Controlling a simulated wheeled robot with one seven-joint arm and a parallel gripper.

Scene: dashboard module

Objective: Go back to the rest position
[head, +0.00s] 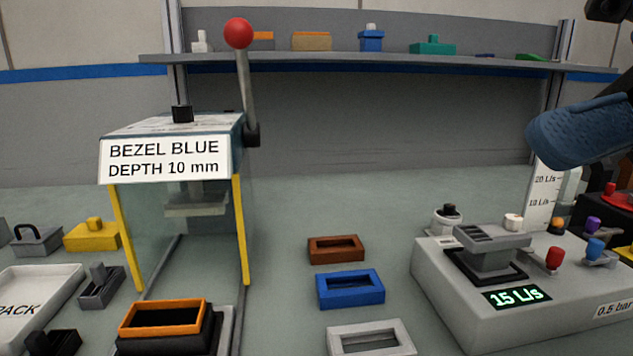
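A blue, rounded part of my arm (578,133) reaches in from the right edge, above the grey control box (450,290). A dark piece shows at the top right corner, cut off by the frame; I cannot tell what it is. My gripper's fingers are not in view, so I cannot see whether it is open or shut. The press station (165,160) stands at left with its red-knobbed lever (238,33) upright. An orange bezel (160,318) sits on a black block at the station's front.
Brown (336,240), blue (350,303) and grey (371,325) frames lie on the bench centre. The control box shows 15 L/s and carries several knobs. A white tray (62,276) and small handled parts stand at left. A shelf (360,58) holds parts behind. Bench behind the frames is clear.

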